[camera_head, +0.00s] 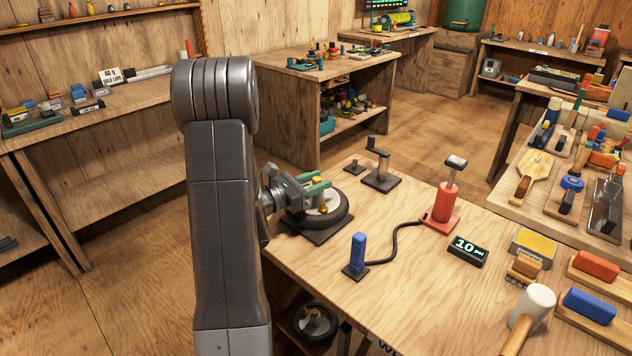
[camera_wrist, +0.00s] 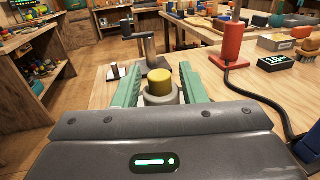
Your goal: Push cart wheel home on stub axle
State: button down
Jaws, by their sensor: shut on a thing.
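The cart wheel, with a black tyre (camera_head: 342,214) and pale hub, lies flat on a dark base plate (camera_head: 318,236) at the workbench's left edge. My gripper (camera_head: 322,190) reaches over it from the left, its green fingers shut at the wheel's middle. In the wrist view the fingers (camera_wrist: 159,82) stand on both sides of a grey round hub piece (camera_wrist: 160,98) topped by a yellow cap (camera_wrist: 159,77). The stub axle cannot be made out separately. How far down the wheel sits is hidden.
Behind the wheel stands a grey crank-like post (camera_head: 381,170). A red pump (camera_head: 445,205) joins by a black hose to a blue handle (camera_head: 357,252). A "10 psi" display (camera_head: 467,250) and a mallet (camera_head: 530,312) lie to the right. Bench between wheel and pump is mostly clear.

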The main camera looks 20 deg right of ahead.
jog(key=shift+f+b, duration=0.35)
jog(key=shift+f, duration=0.05)
jog(key=c, duration=0.8)
grip_release()
jog(key=s+a, duration=0.2)
jog(key=a, duration=1.1)
jog(key=shift+a+b, duration=0.35)
jog(key=shift+b, duration=0.05)
jog(key=shift+s+d+r, duration=0.1)
jog(key=shift+d, duration=0.05)
jog(key=d, duration=0.4)
jog(key=w+d, duration=0.1)
jog(key=d, duration=0.4)
jog(key=w+d+p, duration=0.1)
jog(key=d, duration=0.3)
jog(key=shift+w+d, duration=0.1)
jog(key=shift+d, duration=0.15)
jog(key=shift+a, duration=0.1)
